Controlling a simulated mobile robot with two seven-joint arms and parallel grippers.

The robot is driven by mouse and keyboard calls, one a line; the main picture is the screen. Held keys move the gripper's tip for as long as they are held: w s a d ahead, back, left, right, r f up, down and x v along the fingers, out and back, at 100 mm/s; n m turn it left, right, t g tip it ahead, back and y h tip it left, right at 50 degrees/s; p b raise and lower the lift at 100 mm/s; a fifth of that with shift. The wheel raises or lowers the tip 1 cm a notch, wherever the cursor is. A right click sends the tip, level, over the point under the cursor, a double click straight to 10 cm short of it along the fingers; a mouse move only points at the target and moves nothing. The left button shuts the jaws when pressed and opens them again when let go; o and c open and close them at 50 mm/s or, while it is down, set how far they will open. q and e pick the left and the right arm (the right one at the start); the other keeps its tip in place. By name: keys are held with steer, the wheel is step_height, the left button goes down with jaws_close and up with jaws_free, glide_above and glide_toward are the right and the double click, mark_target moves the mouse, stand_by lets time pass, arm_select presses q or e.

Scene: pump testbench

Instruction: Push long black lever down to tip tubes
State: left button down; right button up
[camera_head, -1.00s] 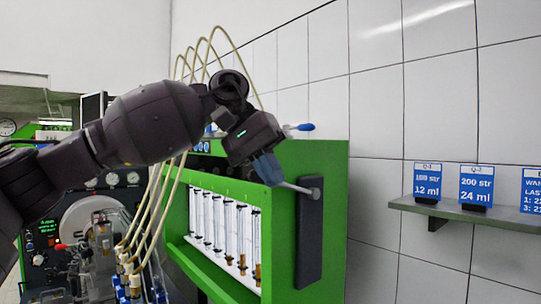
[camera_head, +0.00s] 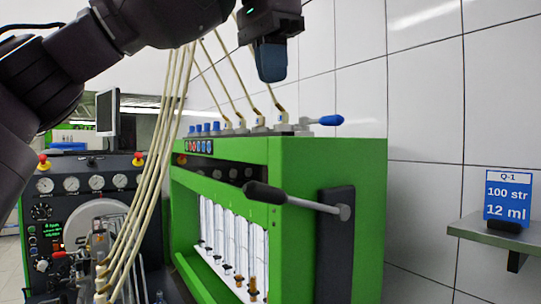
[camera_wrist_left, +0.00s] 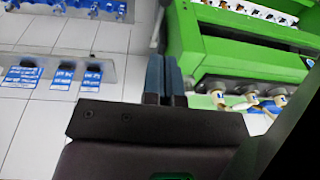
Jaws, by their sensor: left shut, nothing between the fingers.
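The long black lever (camera_head: 267,193) sticks out from the side of the green test bench (camera_head: 360,210). Its metal rod runs to a pivot on a dark upright plate, and its black grip points left, tilted slightly up. Glass tubes (camera_head: 233,235) stand upright in a row in the bench's front opening. My left gripper (camera_head: 271,62) is shut and empty, pointing down above the bench top and well above the lever, apart from it. Its blue fingers, pressed together, also show in the left wrist view (camera_wrist_left: 163,75). My right gripper is not in view.
A small blue-handled lever (camera_head: 331,120) is on the bench top. Cream hoses (camera_head: 160,165) hang in front of the bench at left. A gauge panel (camera_head: 90,185) stands at far left. A wall shelf (camera_head: 500,233) with a blue card is at right.

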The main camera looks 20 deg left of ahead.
arm_select(q)
steer(key=b, duration=0.2)
glide_above(270, 187)
steer(key=d, duration=0.1)
step_height(270, 187, down, 8)
steer(key=f, duration=0.4)
steer(key=shift+w+a+f, duration=0.15)
steer(key=shift+a+f, duration=0.1)
steer(key=shift+a, duration=0.15)
steer(key=shift+a+f, duration=0.15)
steer(key=shift+f, duration=0.5)
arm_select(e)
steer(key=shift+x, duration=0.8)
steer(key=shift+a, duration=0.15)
